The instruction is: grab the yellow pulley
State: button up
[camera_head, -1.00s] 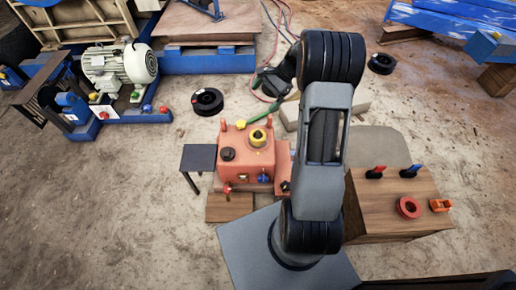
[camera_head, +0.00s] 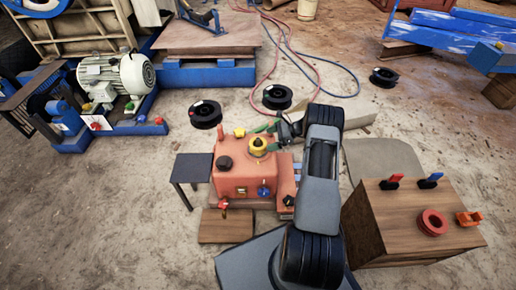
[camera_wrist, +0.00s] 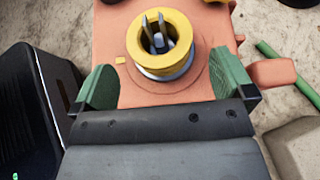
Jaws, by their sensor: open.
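The yellow pulley (camera_head: 258,146) sits on top of the orange machine box (camera_head: 235,178). In the wrist view the yellow pulley (camera_wrist: 162,45) is a ring with a hollow centre and dark prongs standing inside it. My gripper (camera_wrist: 167,85) is open, with one green finger on each side of the lower view. The pulley lies ahead of the fingertips, roughly centred between them, and nothing is held. In the head view my gripper (camera_head: 275,135) is beside the pulley, on its right and far side, and is partly hidden by my arm.
A black knob (camera_head: 224,163) stands left of the pulley on the same box. A small dark table (camera_head: 192,168) stands left of the box. A wooden crate (camera_head: 400,225) with a red ring (camera_head: 432,222) and handles is at right. Black spools (camera_head: 205,114) lie on the floor behind.

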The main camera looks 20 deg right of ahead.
aim_at(258, 143)
jog(key=shift+b+x, duration=1.3)
jog(key=shift+x, duration=2.3)
jog(key=shift+s, duration=0.1)
jog(key=c, duration=1.2)
jog(key=shift+r, duration=0.1)
jog(key=shift+c, duration=0.2)
